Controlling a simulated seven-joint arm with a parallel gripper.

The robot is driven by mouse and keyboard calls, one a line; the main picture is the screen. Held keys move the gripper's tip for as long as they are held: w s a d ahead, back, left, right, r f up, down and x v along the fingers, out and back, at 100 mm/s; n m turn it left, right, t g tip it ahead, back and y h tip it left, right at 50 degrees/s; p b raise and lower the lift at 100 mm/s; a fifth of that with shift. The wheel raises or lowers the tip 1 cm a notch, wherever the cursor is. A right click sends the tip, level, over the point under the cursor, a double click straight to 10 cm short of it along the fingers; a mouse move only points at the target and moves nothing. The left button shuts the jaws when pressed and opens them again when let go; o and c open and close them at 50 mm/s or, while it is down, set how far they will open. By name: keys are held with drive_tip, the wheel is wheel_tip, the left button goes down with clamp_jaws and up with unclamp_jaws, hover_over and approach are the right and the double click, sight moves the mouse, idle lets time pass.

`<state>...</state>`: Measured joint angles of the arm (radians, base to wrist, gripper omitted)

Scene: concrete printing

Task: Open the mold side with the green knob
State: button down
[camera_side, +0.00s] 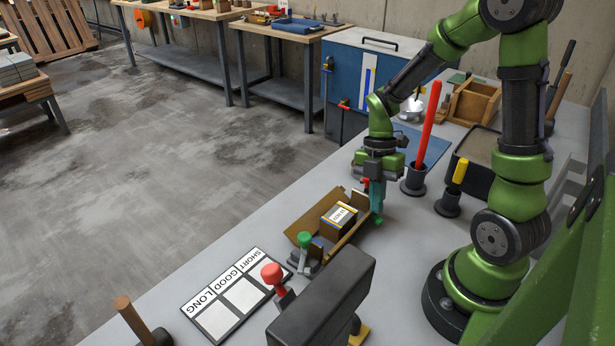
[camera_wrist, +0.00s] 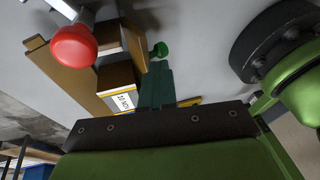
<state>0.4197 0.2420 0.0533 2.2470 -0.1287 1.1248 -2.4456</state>
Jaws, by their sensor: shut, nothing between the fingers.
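The mold (camera_side: 309,213) stands on the bench in the side view, with tan sides around a dark block (camera_side: 338,221) that has a white label; one side leans outward. A small green knob (camera_side: 378,220) shows right at my fingertips. It also shows in the wrist view (camera_wrist: 159,50), just past the fingers. A second green knob (camera_side: 304,240) stands on a clamp at the mold's near end. My gripper (camera_side: 376,206) points down at the mold's right end, its teal fingers shut and empty. Whether they touch the knob I cannot tell.
A red knob (camera_wrist: 73,45) is close by in the wrist view. A tall red rod (camera_side: 428,125) stands in a holder behind my gripper.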

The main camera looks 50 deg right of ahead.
drive_tip(key=shift+s+f, duration=0.2)
drive_tip(key=shift+f, duration=0.1)
drive_tip(key=shift+s+f, duration=0.25)
drive_tip(key=shift+s, duration=0.3)
drive_tip(key=shift+s+f, duration=0.25)
drive_tip(key=shift+s, duration=0.3)
drive_tip(key=shift+s+f, duration=1)
drive_tip(key=shift+s, duration=0.05)
